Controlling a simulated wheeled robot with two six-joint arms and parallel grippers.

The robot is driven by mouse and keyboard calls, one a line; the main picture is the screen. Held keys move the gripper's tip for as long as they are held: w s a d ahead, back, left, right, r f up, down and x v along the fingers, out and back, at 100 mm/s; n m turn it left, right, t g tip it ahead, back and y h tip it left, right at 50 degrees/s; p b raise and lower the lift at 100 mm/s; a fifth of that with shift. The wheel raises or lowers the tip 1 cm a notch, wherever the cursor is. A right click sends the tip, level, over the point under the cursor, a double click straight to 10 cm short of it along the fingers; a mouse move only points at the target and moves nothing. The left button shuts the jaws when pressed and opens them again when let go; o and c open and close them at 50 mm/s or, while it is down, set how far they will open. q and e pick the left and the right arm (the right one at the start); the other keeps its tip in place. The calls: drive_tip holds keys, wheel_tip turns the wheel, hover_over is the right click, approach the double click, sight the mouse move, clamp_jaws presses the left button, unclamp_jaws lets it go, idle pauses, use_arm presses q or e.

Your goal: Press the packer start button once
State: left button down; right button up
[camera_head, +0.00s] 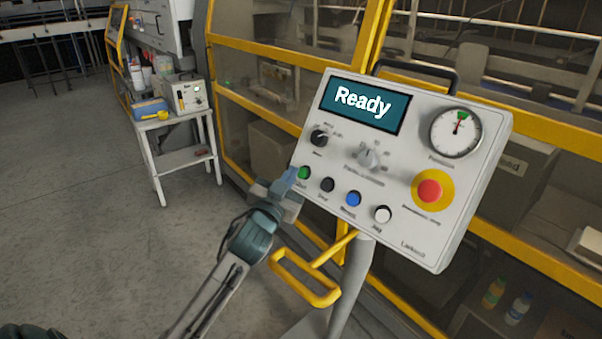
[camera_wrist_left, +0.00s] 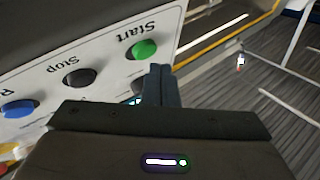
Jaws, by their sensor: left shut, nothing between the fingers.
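The green start button (camera_head: 304,173) sits at the left end of the lower button row on the white control panel (camera_head: 420,120), whose screen (camera_head: 363,104) reads "Ready". In the left wrist view the green button (camera_wrist_left: 145,50) shows beside its "Start" label, upside down. My left gripper (camera_head: 291,176) is shut and empty, its tips just left of the green button in the head view. In the left wrist view the shut fingers (camera_wrist_left: 160,80) end just below and right of the button. I cannot tell whether they touch it. My right gripper is not in view.
A black stop button (camera_head: 327,185), a blue button (camera_head: 353,199) and a white button (camera_head: 382,214) continue the row. A red emergency button (camera_head: 430,191) is at right. A yellow handle (camera_head: 305,278) juts out below the panel. Open floor lies left.

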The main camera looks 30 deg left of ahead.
use_arm(q)
drive_tip(key=shift+w+d+f, duration=0.1)
drive_tip(key=shift+w+f, duration=0.1)
drive_tip(key=shift+w, duration=0.15)
drive_tip(key=shift+w+f, duration=0.1)
drive_tip(key=shift+w, duration=0.1)
idle(0.5)
drive_tip(key=shift+w+d, duration=0.1)
idle(0.4)
drive_tip(key=shift+s+a+r, duration=0.2)
drive_tip(key=shift+s+r, duration=0.1)
drive_tip(key=shift+s, duration=0.4)
drive_tip(key=shift+r, duration=0.1)
